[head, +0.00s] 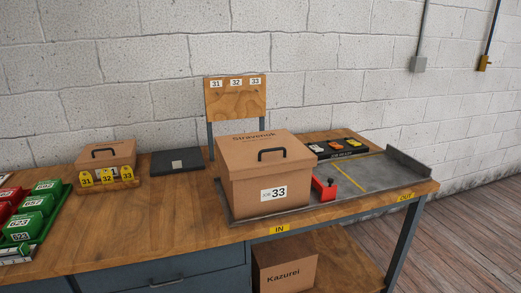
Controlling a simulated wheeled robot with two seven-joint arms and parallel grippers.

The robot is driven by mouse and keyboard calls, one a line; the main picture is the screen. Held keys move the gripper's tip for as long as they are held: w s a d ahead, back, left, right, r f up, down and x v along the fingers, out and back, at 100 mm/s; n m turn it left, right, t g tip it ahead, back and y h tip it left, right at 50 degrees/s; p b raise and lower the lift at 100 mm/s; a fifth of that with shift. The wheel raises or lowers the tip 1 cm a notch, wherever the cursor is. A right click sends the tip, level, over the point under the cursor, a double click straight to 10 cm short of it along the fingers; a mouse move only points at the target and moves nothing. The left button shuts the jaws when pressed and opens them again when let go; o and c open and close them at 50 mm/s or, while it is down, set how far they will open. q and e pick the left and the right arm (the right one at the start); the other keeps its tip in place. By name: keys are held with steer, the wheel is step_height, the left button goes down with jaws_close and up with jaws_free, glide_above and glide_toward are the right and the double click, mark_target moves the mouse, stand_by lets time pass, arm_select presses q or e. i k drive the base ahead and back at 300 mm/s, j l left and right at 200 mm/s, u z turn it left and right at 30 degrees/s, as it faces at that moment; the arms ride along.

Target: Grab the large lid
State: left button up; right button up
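A large brown box (268,193) marked 33 stands at the IN side of the metal-topped area of the bench. A large brown lid (245,148) with printed lettering sits on top of it, with a black handle (286,154) on its upper face. A smaller brown box (108,154), also with a black handle on top, stands at the back left. Neither of my grippers is in view.
Yellow tags (107,178) numbered 31, 32 and 33 stand before the smaller box. A dark flat case (177,161) lies behind. A red block (324,187) is right of the large box. Green and red bins (38,203) are at left. A wooden number board (235,98) rises behind.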

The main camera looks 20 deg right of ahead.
mark_target(243, 155)
steer(key=i+l+u, duration=0.25)
steer(key=l+u, duration=0.15)
steer(key=l, duration=0.9)
steer(key=i+l+u, duration=0.1)
steer(key=l+u, duration=0.25)
steer(key=l, duration=0.95)
steer(key=l+u, duration=0.4)
steer(key=l, duration=0.95)
steer(key=k, duration=0.05)
